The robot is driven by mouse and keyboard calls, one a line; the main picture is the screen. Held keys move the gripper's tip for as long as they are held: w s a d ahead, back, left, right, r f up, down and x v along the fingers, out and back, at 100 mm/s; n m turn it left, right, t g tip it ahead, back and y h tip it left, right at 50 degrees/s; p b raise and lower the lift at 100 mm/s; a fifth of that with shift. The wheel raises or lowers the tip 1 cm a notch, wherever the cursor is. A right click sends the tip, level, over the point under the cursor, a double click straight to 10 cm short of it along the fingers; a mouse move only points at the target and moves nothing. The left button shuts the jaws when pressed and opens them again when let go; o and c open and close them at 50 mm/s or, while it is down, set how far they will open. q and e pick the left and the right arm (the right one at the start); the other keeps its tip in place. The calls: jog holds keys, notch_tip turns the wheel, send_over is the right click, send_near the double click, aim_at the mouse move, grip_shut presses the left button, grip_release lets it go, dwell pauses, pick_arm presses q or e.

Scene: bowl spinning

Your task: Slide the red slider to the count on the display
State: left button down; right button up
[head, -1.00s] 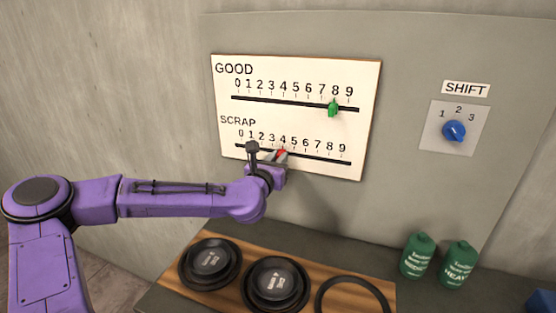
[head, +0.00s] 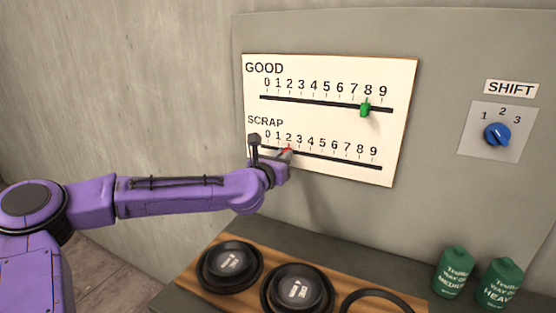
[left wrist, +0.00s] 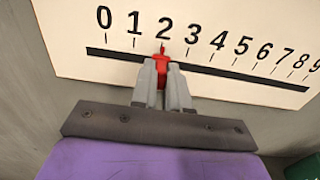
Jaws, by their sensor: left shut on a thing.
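The red slider (left wrist: 162,60) sits on the black SCRAP track, its tip at the 2 mark in the left wrist view. It also shows in the head view (head: 287,149), mostly hidden by my gripper. My left gripper (left wrist: 163,82) is shut on the red slider, with a finger on each side of it; it also shows in the head view (head: 282,155). The white scale board (head: 405,120) carries a GOOD row above and a SCRAP row below, each numbered 0 to 9. The green slider (head: 365,109) stands at 8 on the GOOD track. My right gripper is not in view. No display with a count is seen.
A blue SHIFT knob (head: 497,134) is on the wall panel at the right. Below, a wooden board (head: 213,299) holds dark round discs (head: 230,263) and a black ring (head: 372,293). Two green bottles (head: 455,272) stand at the right. The space before the scale board is otherwise clear.

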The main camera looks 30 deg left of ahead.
pick_arm(q)
jog(key=c, duration=1.1)
grip_release()
jog(key=shift+r, duration=0.1)
jog(key=shift+w+a, duration=0.1)
jog(key=s, duration=0.3)
jog(key=s+b, duration=0.1)
jog(key=s, duration=0.3)
jog(key=s+d+b, duration=0.1)
jog(key=s, duration=0.2)
jog(key=shift+s, duration=0.25)
